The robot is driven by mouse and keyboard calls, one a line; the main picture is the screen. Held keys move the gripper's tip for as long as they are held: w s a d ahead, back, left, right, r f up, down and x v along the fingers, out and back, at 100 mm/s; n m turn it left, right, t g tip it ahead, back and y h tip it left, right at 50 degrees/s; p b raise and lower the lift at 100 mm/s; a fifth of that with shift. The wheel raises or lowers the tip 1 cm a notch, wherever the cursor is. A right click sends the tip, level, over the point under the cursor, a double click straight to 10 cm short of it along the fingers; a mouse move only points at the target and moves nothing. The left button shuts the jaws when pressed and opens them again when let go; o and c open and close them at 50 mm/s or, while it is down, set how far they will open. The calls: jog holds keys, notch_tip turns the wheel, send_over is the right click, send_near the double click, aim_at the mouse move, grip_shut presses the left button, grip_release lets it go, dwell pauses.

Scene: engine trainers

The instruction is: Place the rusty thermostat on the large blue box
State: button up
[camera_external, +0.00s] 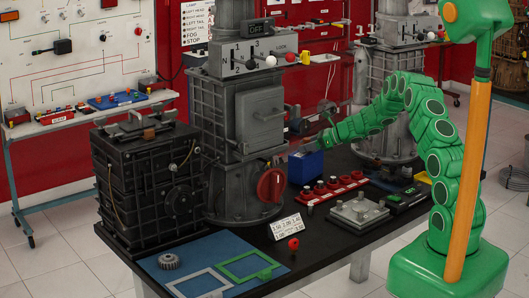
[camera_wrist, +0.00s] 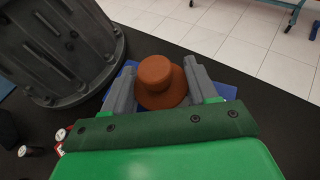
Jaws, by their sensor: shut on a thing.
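The rusty thermostat (camera_wrist: 158,80) is an orange-brown round piece with a wide flange and a narrower cap. In the wrist view it sits between the two grey fingers of my gripper (camera_wrist: 160,68), which is shut on it. The blue box (camera_external: 305,168) stands on the black table beside the grey engine block. My gripper (camera_external: 307,149) is right at the top of the box in the external view, and the thermostat cannot be made out there. Blue parts of the box (camera_wrist: 226,91) show behind and beside the fingers in the wrist view. I cannot tell whether the thermostat touches the box.
A tall grey engine (camera_external: 250,130) with a red knob (camera_external: 271,185) stands just left of the box. A red tray with several knobs (camera_external: 330,188) and a grey plate (camera_external: 358,213) lie in front. A black engine block (camera_external: 150,185) stands further left.

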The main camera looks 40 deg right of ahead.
jog(key=shift+f, duration=0.2)
jog(key=shift+f, duration=0.1)
jog(key=o, duration=1.2)
jog(key=shift+f, duration=0.1)
jog(key=shift+o, duration=0.3)
jog(key=shift+s, duration=0.1)
jog(key=shift+d, duration=0.1)
